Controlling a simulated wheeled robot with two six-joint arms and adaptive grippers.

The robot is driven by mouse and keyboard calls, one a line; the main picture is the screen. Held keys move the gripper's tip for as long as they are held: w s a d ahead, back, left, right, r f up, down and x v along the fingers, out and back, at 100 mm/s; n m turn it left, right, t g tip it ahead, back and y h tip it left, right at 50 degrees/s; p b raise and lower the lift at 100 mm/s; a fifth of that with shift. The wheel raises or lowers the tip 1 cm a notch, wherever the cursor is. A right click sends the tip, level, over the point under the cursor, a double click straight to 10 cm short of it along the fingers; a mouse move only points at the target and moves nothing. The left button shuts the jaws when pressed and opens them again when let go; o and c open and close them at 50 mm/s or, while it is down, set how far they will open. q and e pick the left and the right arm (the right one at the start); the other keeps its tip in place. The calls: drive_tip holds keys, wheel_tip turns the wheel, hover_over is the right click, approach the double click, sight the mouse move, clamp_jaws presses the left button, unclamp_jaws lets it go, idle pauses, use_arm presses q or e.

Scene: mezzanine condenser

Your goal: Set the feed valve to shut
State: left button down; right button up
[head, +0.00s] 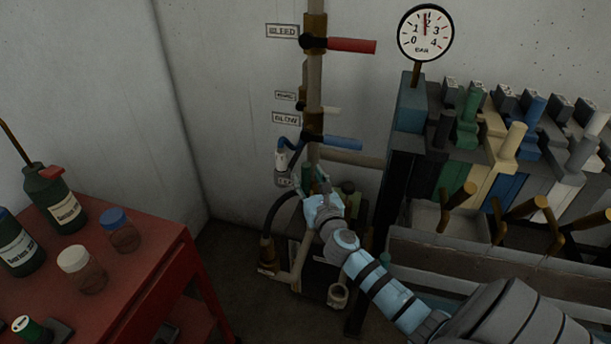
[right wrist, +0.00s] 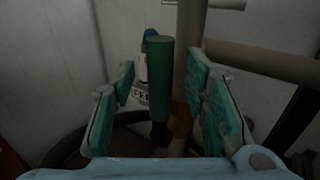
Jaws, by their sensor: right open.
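The feed valve's green lever (right wrist: 160,85) stands upright in the right wrist view. A partly covered label (right wrist: 140,96) reading "FEE…" shows behind it. My right gripper (head: 313,180) is open, with one finger on each side of the lever. Gaps show between the lever and both fingers, so it is not gripped. In the head view the gripper is at the lower part of the vertical pipe and largely hides this valve. My left gripper is in neither view.
Above on the pipe are the red bleed lever (head: 351,45) and blue blow lever (head: 342,143), both pointing right. A gauge (head: 425,32) and a bank of coloured levers (head: 510,140) stand right. A red table (head: 160,265) with bottles stands left.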

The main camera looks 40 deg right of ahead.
drive_tip(key=shift+x, duration=1.3)
drive_tip(key=shift+c, duration=0.5)
clamp_jaws()
